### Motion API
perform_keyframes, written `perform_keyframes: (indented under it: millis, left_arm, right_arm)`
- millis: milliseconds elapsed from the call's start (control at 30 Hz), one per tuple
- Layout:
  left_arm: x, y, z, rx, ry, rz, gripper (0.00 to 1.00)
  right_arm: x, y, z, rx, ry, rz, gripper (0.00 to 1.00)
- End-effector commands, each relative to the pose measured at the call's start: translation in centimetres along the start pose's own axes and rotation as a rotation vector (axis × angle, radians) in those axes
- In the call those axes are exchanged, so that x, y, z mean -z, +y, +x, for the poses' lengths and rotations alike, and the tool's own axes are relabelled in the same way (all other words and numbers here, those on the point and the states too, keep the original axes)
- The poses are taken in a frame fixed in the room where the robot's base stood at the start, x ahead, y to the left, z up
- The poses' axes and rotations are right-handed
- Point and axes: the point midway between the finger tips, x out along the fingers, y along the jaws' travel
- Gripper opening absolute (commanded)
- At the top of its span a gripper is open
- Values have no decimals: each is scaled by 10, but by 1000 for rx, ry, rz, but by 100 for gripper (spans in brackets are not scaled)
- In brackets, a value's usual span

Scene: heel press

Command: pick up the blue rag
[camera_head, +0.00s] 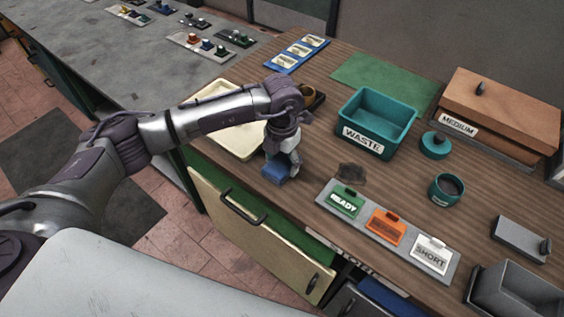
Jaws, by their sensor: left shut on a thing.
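My left gripper (281,158) reaches in from the left over the near edge of the wooden worktop and points down. It is shut on the blue rag (274,172), which shows as a small blue block-like shape just under the fingers. The fingers partly cover the rag, and I cannot tell whether it touches the worktop. My right gripper is not in view.
A cream tray (222,93) lies behind my left arm. A teal WASTE bin (377,117) stands right of the gripper, with a dark stain (352,172) nearer. READY, orange and SHORT tags stand on a grey strip (396,243). A cream drawer front (250,235) is below.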

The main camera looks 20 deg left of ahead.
Motion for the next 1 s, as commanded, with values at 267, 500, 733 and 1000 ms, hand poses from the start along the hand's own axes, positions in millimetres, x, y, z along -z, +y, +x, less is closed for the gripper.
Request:
perform_keyframes:
  millis: [267,500,733,1000]
  left_arm:
    - [-1,0,-18,-1,-4,1,38]
    - [4,-28,-54,1,-6,9,38]
    - [12,-78,-85,0,-5,7,38]
    - [18,-110,-107,0,-2,1,38]
  right_arm:
    - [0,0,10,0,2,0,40]
    - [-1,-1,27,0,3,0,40]
    - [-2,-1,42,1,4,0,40]
    - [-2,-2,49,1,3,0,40]
